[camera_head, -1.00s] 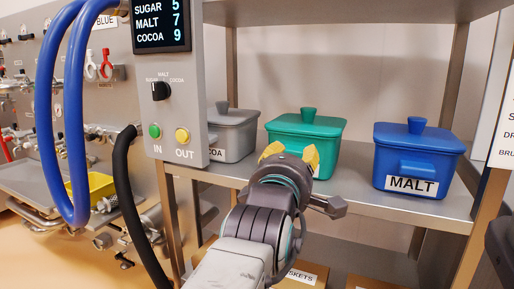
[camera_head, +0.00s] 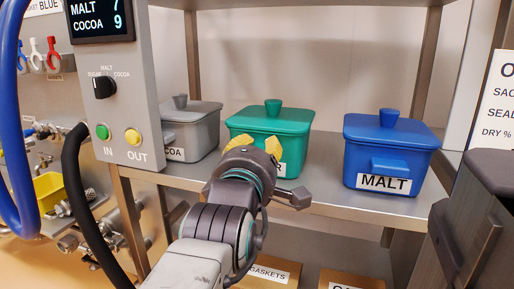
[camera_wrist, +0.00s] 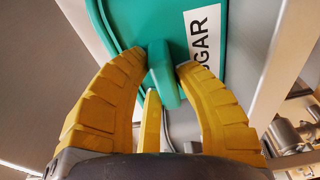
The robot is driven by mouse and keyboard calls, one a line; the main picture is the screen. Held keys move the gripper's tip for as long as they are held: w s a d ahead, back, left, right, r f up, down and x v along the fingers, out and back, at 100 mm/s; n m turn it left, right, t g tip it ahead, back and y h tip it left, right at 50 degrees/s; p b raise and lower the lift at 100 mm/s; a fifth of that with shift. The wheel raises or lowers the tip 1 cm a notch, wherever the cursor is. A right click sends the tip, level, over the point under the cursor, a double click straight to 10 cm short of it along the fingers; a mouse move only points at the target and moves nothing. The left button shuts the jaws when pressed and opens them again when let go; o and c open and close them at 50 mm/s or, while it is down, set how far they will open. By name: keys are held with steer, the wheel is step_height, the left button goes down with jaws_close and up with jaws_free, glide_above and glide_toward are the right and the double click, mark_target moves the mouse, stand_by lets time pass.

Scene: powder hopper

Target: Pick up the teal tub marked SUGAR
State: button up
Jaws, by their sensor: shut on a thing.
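The teal tub (camera_head: 270,126) stands on the metal shelf between a grey tub and a blue tub, its lid and knob on. Its white label is mostly hidden behind my gripper in the head view. In the wrist view the tub (camera_wrist: 133,15) shows a label ending in "GAR" (camera_wrist: 203,35). My gripper (camera_head: 252,148) is at the tub's front. In the wrist view its yellow fingers (camera_wrist: 158,62) are closed around the teal front handle (camera_wrist: 163,75), one on each side. The tub appears to rest on the shelf.
A grey tub (camera_head: 192,130), label ending "COA", stands at left, and a blue MALT tub (camera_head: 388,150) at right. A control panel (camera_head: 110,110) with a black hose (camera_head: 75,185) is left of the shelf (camera_head: 318,180). Cardboard boxes (camera_head: 268,272) sit below.

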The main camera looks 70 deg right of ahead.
jaws_close()
steer(key=shift+r, duration=0.1)
